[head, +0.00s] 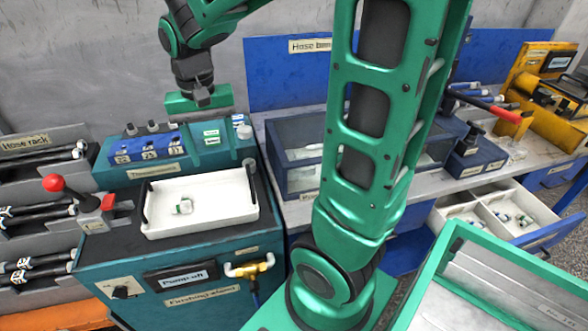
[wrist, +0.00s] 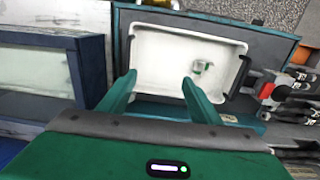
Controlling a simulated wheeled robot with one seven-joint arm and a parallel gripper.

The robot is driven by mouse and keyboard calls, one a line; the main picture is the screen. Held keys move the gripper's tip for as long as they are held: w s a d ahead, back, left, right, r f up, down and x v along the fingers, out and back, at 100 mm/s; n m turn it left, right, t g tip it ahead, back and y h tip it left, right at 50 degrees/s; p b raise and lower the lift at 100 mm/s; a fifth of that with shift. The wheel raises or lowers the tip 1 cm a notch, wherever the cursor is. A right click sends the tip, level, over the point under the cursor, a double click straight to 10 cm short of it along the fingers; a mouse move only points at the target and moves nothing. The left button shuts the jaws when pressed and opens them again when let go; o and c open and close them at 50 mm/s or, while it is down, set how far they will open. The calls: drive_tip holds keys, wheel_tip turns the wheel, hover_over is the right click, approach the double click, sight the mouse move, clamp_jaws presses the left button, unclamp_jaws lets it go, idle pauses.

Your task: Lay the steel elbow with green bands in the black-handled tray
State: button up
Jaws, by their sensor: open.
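The white tray with black handles (head: 205,226) sits on the finishing stand, and its rim also shows in the wrist view (wrist: 140,62). A small steel elbow with green bands (head: 184,206) lies on the tray floor, left of the middle. In the wrist view the elbow (wrist: 202,67) rests inside the tray, apart from the walls. My gripper (head: 200,101) is above and behind the tray. In the wrist view the two fingers of my gripper (wrist: 158,84) are spread, with nothing between them.
A red-knobbed lever (head: 54,184) and hose racks (head: 40,145) stand left of the tray. A teal unit (head: 170,170) stands behind it. A glass-topped blue case (head: 292,140) is to the right. An open divided drawer (head: 495,215) at right holds several small fittings.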

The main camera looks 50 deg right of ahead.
drive_tip(key=s+d, duration=0.4)
drive_tip(key=s, duration=0.5)
drive_tip(key=s+d+f, duration=0.1)
drive_tip(key=s+d, duration=0.4)
drive_tip(key=s, duration=0.5)
drive_tip(key=shift+f+y, duration=0.25)
drive_tip(key=shift+y, duration=0.05)
